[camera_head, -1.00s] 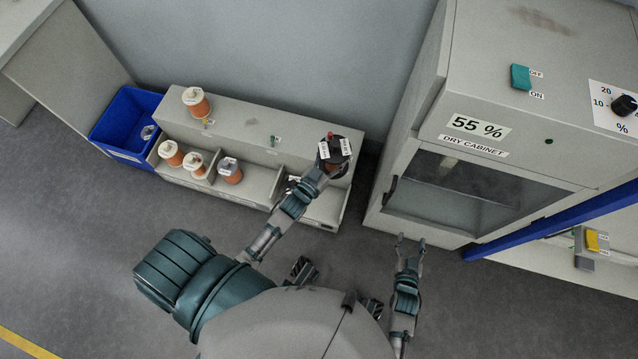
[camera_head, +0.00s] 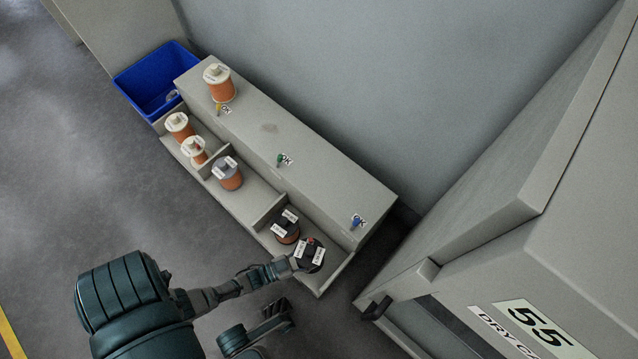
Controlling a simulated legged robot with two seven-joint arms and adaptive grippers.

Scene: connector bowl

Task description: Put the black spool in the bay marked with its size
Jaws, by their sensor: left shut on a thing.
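A black-topped spool (camera_head: 309,256) with white labels and a small red spot is at the fingertips of my left gripper (camera_head: 297,263), which is shut on it. It appears at the front of the right-hand bay (camera_head: 342,262); I cannot tell whether it touches the floor. Another black-topped spool (camera_head: 287,228) with copper winding stands just behind and left of it. The bay rack (camera_head: 300,165) has three bays, with yellow, green and blue (camera_head: 356,222) pegs and small tags along its ledge. The label print is too small to read.
A grey-topped spool (camera_head: 228,174) stands in the middle bay. Two pale-topped spools (camera_head: 179,127) (camera_head: 194,151) stand in the left bay, and another (camera_head: 218,84) on the ledge. A blue bin (camera_head: 155,80) adjoins the left end. The dry cabinet (camera_head: 470,270) stands close at right.

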